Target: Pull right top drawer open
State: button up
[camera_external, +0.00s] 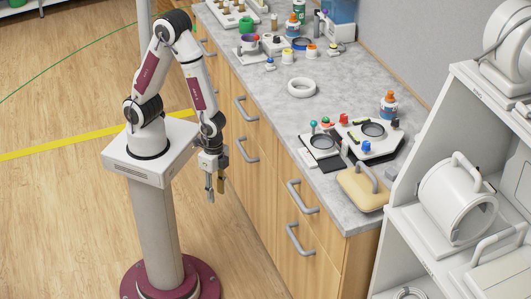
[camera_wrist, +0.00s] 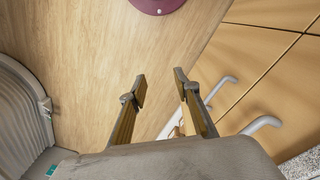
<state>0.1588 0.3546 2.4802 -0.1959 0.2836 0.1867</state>
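The wooden cabinet (camera_external: 250,191) has columns of drawers with grey bar handles, and its drawer fronts look flush and shut. The right top drawer (camera_external: 325,228) is nearest the cabinet's right end, just below the counter. Its curved handle (camera_external: 302,198) is in plain view. My gripper (camera_external: 215,190) hangs pointing down, left of this drawer and apart from its handle. In the wrist view my gripper (camera_wrist: 161,88) is open, with nothing between the fingers. Two handles, one nearer (camera_wrist: 262,124) and one farther (camera_wrist: 222,86), show right of the fingers; I cannot tell which drawers they belong to.
Below is another drawer handle (camera_external: 298,240). Middle-column handles (camera_external: 245,151) stick out near my gripper. The grey counter (camera_external: 270,105) carries bottles, a white ring (camera_external: 302,87), devices and a tan block with a handle (camera_external: 362,190). A white shelf (camera_external: 455,140) stands at right.

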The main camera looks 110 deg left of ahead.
jog(key=w+a+f+m+t+y, duration=0.1)
jog(key=w+f, duration=0.1)
jog(key=f, duration=0.4)
jog(key=w+a+f+m+t+y, duration=0.1)
jog(key=w+f, duration=0.1)
jog(key=f, duration=0.5)
jog(key=m+t+y, duration=0.5)
jog(key=m+t, duration=0.4)
jog(key=t, duration=0.4)
send_near(296, 197)
jog(key=shift+w+a+f, duration=0.2)
jog(key=shift+w+a, duration=0.25)
jog(key=shift+w+a+f, duration=0.2)
jog(key=shift+w+a, duration=0.25)
jog(key=shift+w, duration=0.05)
jog(key=shift+f+x, duration=0.2)
jog(key=shift+x, duration=3.7)
grip_shut()
